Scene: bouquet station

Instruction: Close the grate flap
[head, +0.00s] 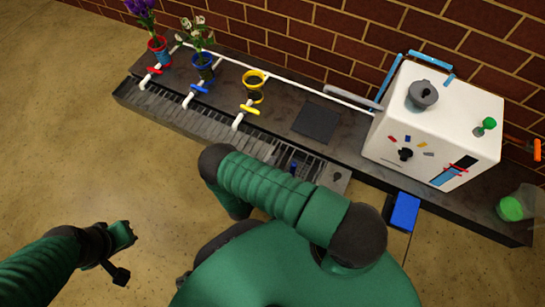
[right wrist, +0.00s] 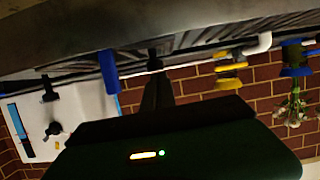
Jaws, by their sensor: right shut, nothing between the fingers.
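A grate (head: 255,147) of dark bars runs along the front of the bench. Its right end, where I take the flap (head: 320,171) to be, is partly hidden by my right arm. A small blue post (head: 293,167) stands there. A blue upright piece (right wrist: 108,70) shows left of my right gripper (right wrist: 154,60) in the right wrist view, and I take it for the same post. My right gripper is shut and empty, close below the bench in that picture. My forearm hides it in the head view. My left gripper (head: 121,262) is over bare floor, its jaws unclear.
A white machine (head: 435,125) stands right of the grate, with a blue box (head: 405,212) in front. Red, blue (head: 204,65) and yellow (head: 254,80) pots stand at the back left, with valves on white pipes before them. A brick wall (head: 330,40) closes the back. The floor at left is free.

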